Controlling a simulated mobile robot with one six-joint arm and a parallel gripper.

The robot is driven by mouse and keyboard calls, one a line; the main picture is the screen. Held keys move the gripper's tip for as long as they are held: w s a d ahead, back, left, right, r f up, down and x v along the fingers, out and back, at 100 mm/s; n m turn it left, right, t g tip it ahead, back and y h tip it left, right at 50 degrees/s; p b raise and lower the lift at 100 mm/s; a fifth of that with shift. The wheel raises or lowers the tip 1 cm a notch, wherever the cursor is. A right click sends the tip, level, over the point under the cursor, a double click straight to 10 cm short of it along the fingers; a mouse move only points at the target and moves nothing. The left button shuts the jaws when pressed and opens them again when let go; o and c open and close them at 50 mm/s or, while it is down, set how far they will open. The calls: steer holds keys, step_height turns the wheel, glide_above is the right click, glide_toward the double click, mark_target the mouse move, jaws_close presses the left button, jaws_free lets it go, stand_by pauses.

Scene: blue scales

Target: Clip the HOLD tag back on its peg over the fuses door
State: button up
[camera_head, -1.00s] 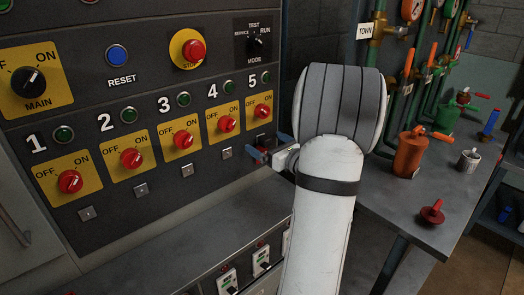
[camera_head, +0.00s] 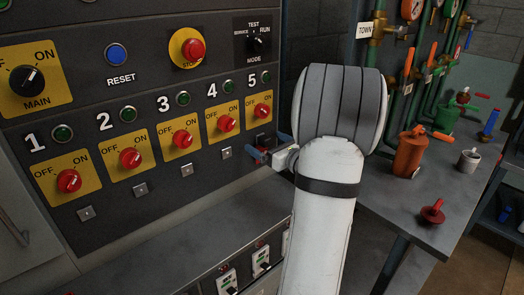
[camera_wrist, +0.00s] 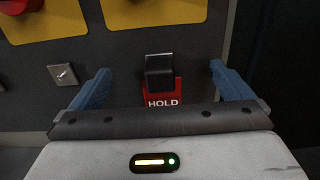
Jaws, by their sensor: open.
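The red HOLD tag (camera_wrist: 163,94) is in the wrist view, upright against the dark panel, with its white lettering readable. A black block with a pale top edge (camera_wrist: 159,70) covers the tag's upper part; I cannot tell whether it is the tag's clip or the peg. My gripper (camera_wrist: 160,72) is open, with one blue finger on each side of the tag and a clear gap to both. In the head view my gripper (camera_head: 264,155) is at the panel below switch 5, mostly hidden by my arm. No door marked for fuses is readable.
The control panel (camera_head: 140,205) carries several red knobs on yellow plates, with small metal toggles below. A metal ledge (camera_head: 185,245) with breaker-like switches juts out under it. At the right, a grey bench (camera_head: 455,215) holds an orange can (camera_head: 409,155), a mug and a red valve part.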

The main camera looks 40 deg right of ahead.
jaws_close()
stand_by(1.3)
steer(key=s, duration=0.6)
steer(key=shift+d, duration=0.25)
stand_by(0.8)
stand_by(0.3)
